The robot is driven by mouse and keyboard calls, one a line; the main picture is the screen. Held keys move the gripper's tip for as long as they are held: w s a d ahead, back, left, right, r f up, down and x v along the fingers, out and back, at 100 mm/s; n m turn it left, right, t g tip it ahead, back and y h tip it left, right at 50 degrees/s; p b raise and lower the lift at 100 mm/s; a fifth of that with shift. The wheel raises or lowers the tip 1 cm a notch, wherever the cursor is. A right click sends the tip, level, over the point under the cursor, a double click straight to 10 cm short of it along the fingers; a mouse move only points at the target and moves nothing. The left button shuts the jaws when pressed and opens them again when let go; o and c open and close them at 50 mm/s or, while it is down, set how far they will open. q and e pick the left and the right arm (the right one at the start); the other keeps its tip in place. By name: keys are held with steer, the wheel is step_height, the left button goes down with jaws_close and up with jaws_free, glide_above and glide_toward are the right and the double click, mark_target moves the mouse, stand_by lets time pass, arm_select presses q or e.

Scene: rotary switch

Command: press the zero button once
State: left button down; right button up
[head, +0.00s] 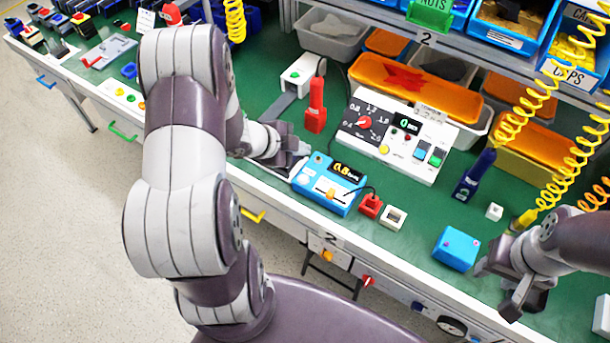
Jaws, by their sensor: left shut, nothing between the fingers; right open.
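A blue meter box (325,185) with a lit orange digit display sits near the bench's front edge. It has a round pale button at its left end and an orange control at its front; no zero label is legible. A white control panel (395,135) with a black dial, a red rotary knob (364,122), a green display, a yellow button (384,149) and rocker switches stands behind it. My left gripper (301,153) is shut and empty beside the box's left end; contact cannot be told. My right gripper (503,285) is open and empty near the front right edge.
A red upright tool (316,107) stands behind my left gripper. A red block (371,206), a white socket block (393,217) and a light-blue box (456,248) line the front. Bins and a shelf bound the back.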

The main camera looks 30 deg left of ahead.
arm_select(q)
steer(key=b, duration=0.8)
glide_above(301, 180)
step_height(301, 180, down, 8)
steer(key=shift+f+b, duration=0.3)
steer(key=shift+f, duration=0.15)
stand_by(1.2)
steer(key=shift+f, duration=0.4)
steer(key=shift+f+b, duration=0.4)
steer(key=shift+b, duration=0.1)
stand_by(0.4)
stand_by(0.3)
steer(key=shift+r+p, duration=0.85)
steer(key=shift+p, duration=0.1)
